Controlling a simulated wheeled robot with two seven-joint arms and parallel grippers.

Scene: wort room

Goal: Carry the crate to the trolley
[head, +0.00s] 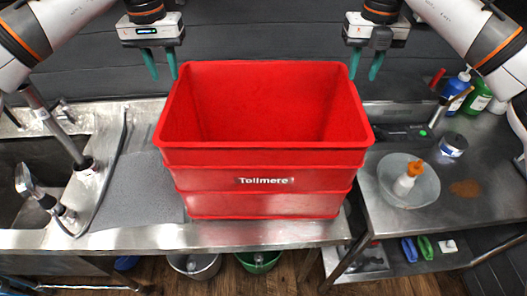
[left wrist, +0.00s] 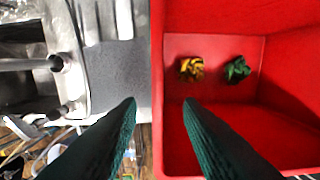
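The red crate (head: 263,157), lettered "Tollmere", stands upright on the steel counter (head: 200,237). My left gripper (head: 164,79) is open and points down at the crate's far left corner. In the left wrist view its fingers (left wrist: 160,102) lie on either side of the crate's side rim (left wrist: 158,75), with no visible grip on it. My right gripper (head: 363,79) is open at the far right corner; its inner finger overlaps the rim's edge in the picture. A steel stand with a lower shelf (head: 460,218) is at the right; whether it is the trolley, I cannot tell.
Inside the crate lie a crumpled yellow thing (left wrist: 192,68) and a green one (left wrist: 237,69). A sink with a tap (head: 45,195) and a grey mat (head: 130,190) are left. The right stand holds a bowl (head: 398,195), a tin (head: 453,145) and bottles (head: 477,97).

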